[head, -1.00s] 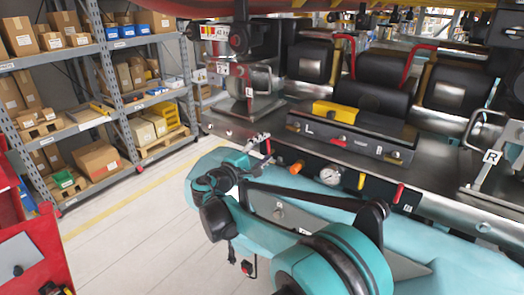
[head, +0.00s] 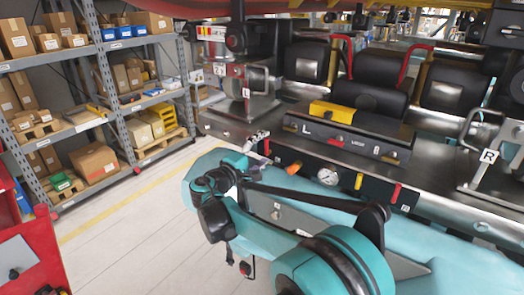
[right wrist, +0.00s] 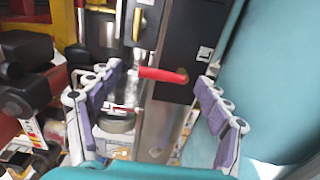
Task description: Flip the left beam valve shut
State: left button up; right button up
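A red lever (head: 267,146), which looks like the left beam valve, sits on the dark front panel under the beam's left end. In the right wrist view the red handle (right wrist: 162,75) lies across the picture, roughly level, in the gap between my fingers. My right gripper (head: 258,139) is at the panel's left end beside this lever. In the right wrist view my right gripper (right wrist: 160,72) is open, with a finger on each side of the handle. I cannot tell whether either finger touches it. My left gripper is not in view.
To the lever's right on the panel are an orange handle (head: 292,167), a pressure gauge (head: 327,176), a yellow lever (head: 358,181) and another red lever (head: 396,193). A metal bracket (head: 246,103) stands above. Shelving (head: 115,45) stands left, over open floor.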

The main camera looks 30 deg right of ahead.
jog(key=v, duration=1.2)
jog(key=shift+f, duration=0.2)
